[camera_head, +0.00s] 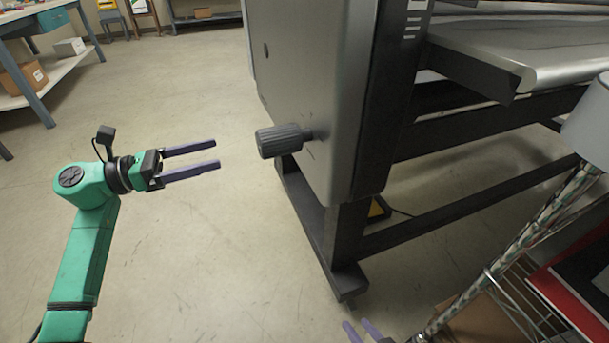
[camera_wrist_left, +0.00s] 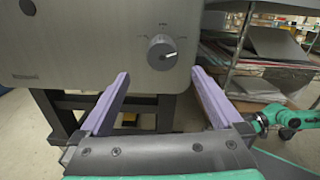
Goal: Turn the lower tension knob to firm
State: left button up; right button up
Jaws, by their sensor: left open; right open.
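The lower tension knob (camera_head: 281,140) is a dark grey ribbed cylinder sticking out from the grey side panel of the laminator (camera_head: 312,90). In the left wrist view the knob (camera_wrist_left: 162,52) shows face on, with a white pointer line toward the right and scale marks around it. My left gripper (camera_head: 218,154) is open and empty, its purple fingers pointing at the knob with a gap between. In the wrist view the knob lies beyond the fingertips, between them. My right gripper (camera_head: 358,331) is open at the bottom edge, only its fingertips clearly showing, away from the knob.
The laminator's dark frame and foot (camera_head: 345,280) stand below the panel. A wire rack (camera_head: 520,300) with a red item is at the lower right. A workbench (camera_head: 40,60) with boxes is at the far left. The floor around my left arm is clear.

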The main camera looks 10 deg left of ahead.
aim_at(275, 140)
pick_arm(q)
jog(key=x, duration=1.4)
jog(key=shift+s+d+r, duration=0.1)
jog(key=shift+s+d, duration=0.1)
jog(key=c, duration=1.3)
